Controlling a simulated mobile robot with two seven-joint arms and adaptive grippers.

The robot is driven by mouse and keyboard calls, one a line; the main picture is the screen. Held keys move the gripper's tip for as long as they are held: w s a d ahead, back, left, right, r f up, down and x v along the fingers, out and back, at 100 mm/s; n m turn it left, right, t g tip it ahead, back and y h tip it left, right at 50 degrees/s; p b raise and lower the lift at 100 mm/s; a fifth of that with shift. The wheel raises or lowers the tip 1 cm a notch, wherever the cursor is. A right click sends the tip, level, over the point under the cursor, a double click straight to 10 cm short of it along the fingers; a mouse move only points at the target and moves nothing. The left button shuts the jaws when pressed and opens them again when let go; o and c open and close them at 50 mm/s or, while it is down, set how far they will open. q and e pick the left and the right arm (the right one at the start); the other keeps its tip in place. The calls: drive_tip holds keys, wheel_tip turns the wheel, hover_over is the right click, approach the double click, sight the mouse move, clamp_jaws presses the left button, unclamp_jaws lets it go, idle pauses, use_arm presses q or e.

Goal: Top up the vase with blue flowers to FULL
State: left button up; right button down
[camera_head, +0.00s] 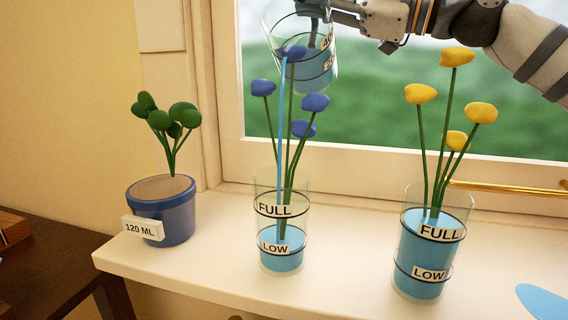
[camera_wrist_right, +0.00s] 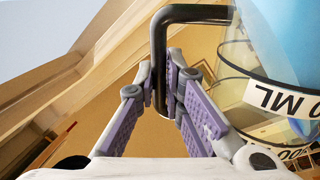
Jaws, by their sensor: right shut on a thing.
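My right gripper (camera_head: 328,8) is shut on the black handle (camera_wrist_right: 160,55) of a clear measuring jug (camera_head: 312,75). The jug is tilted above the vase with blue flowers (camera_head: 281,262) and holds blue water. A thin blue stream (camera_head: 282,125) falls from its lip into the vase. The water in this vase stands above the LOW line and below the FULL line. Blue flowers (camera_head: 315,103) rise from it, partly in front of the jug. The right wrist view shows the purple finger pads around the handle and the jug's printed scale (camera_wrist_right: 285,100). My left gripper is not in view.
A vase with yellow flowers (camera_head: 420,285) stands to the right, its water around the FULL line. A blue pot with a green plant (camera_head: 178,222), labelled 120 ML, stands left. All stand on the cream sill (camera_head: 345,270). A flat blue patch (camera_head: 543,302) lies at the right.

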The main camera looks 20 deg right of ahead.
drive_tip(key=shift+r, duration=0.1)
drive_tip(key=shift+s+a+r+n, duration=0.1)
drive_tip(key=shift+s+r+n, duration=0.1)
drive_tip(key=shift+r+n, duration=0.1)
drive_tip(key=shift+s+a+r+n+g+y+b, duration=0.15)
drive_tip(key=shift+s+a+r+n+y+b, duration=0.2)
drive_tip(key=shift+r+n, duration=0.35)
drive_tip(key=shift+s+a+r+n+g+y+b, duration=0.15)
drive_tip(key=shift+s+a+r+n+b, duration=0.15)
drive_tip(key=shift+s+r+n, duration=0.35)
idle(2.8)
drive_tip(key=shift+w+d+f, duration=0.15)
drive_tip(key=shift+w+f, duration=0.15)
drive_tip(key=shift+f, duration=0.05)
drive_tip(key=shift+w+f+m, duration=0.1)
drive_tip(key=shift+m, duration=0.15)
idle(2.8)
